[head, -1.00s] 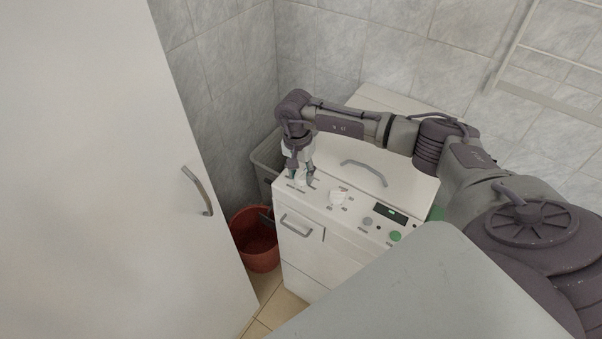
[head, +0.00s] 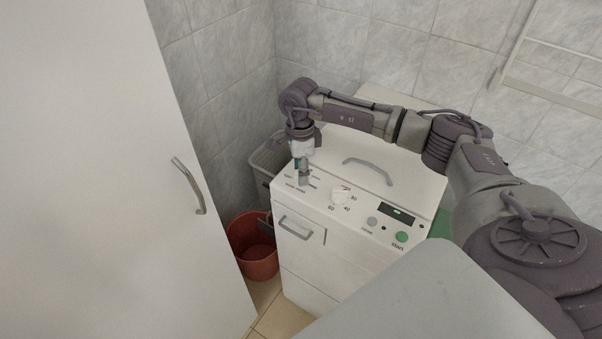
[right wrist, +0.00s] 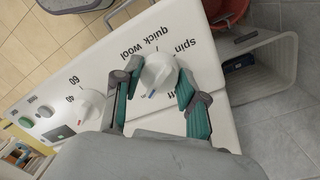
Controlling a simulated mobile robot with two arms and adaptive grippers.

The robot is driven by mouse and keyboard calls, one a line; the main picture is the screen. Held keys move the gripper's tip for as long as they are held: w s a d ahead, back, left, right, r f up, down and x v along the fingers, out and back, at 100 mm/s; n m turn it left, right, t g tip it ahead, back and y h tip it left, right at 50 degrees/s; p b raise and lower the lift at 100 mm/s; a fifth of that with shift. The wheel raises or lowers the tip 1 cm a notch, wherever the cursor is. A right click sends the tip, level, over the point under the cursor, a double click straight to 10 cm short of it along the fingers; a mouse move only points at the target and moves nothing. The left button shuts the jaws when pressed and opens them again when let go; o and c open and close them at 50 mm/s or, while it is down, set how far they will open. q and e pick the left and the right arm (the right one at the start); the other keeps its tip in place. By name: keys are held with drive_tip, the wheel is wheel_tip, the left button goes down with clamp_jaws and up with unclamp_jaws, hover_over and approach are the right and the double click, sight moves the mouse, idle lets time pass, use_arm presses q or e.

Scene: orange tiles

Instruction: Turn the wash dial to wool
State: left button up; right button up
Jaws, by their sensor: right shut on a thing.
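The white wash dial (right wrist: 158,72) sits on the washing machine's top panel. The printed words "wool", "quick" and "spin" show around it in the right wrist view, and other print is partly covered. A blue mark on the dial faces down towards my palm, away from the word "wool" (right wrist: 130,51). My right gripper (right wrist: 160,80) is shut on the dial, one finger on each side. In the head view my right gripper (head: 304,180) points down at the panel's left end and hides most of the dial. My left gripper is not in view.
A second white dial (head: 340,197) with temperature numbers is to the right. Beyond it are a grey button (head: 372,221), a display (head: 398,213) and a green start button (head: 401,237). A grey lid handle (head: 368,168) stands behind. A red bucket (head: 253,250) is on the floor.

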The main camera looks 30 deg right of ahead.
drive_tip(key=m+b, duration=0.1)
drive_tip(key=m, duration=0.3)
drive_tip(key=shift+d+m, duration=0.1)
drive_tip(key=shift+m, duration=0.3)
drive_tip(key=m+b, duration=0.1)
drive_tip(key=m, duration=0.3)
drive_tip(key=shift+t, duration=0.3)
drive_tip(key=m, duration=0.5)
drive_tip(key=shift+s+m+t, duration=0.1)
drive_tip(key=shift+m+t, duration=0.2)
drive_tip(key=shift+m, duration=1.9)
drive_tip(key=o, duration=1.1)
drive_tip(key=shift+o, duration=0.2)
